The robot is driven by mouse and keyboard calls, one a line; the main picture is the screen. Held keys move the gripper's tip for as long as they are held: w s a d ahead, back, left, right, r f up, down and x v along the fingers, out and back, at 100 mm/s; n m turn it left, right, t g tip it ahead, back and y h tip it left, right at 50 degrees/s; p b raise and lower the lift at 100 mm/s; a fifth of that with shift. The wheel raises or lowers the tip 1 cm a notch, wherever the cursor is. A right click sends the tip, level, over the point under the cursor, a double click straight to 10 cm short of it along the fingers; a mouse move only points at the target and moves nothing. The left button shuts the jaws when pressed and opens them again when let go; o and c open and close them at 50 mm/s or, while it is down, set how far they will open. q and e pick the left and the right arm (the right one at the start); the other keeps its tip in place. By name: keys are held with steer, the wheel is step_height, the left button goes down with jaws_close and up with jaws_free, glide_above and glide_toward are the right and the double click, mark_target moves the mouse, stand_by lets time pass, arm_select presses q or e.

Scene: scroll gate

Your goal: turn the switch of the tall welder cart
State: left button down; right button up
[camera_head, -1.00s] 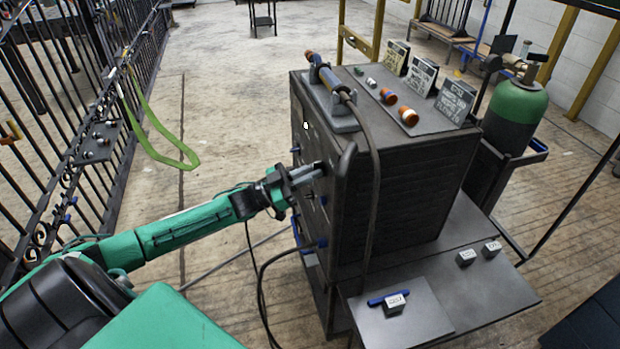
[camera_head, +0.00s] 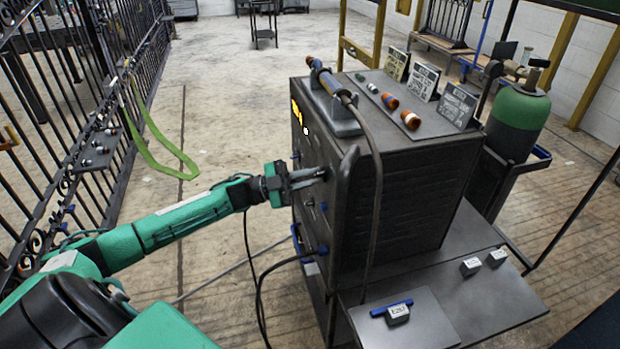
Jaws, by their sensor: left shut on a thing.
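The tall welder cart (camera_head: 420,205) is a dark box-shaped machine standing right of centre. Its front panel faces left and is seen at a steep angle. My left gripper (camera_head: 318,174) reaches in from the left with its fingers at the front panel, shut on a small part there that I take to be the switch. The fingers and the panel's raised edge hide most of that part. An orange-yellow display (camera_head: 296,112) is lit high on the front panel. My right gripper is not in view.
A torch (camera_head: 325,80) with a cable lies on the cart top beside orange-capped parts (camera_head: 410,120) and small signs (camera_head: 458,105). A green gas cylinder (camera_head: 517,120) stands behind. A black iron gate (camera_head: 60,110) with a green strap (camera_head: 160,150) is at left. Floor between is clear.

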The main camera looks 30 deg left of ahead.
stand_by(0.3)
arm_select(q)
steer(key=c, duration=1.5)
jaws_free()
steer(key=shift+o, duration=0.2)
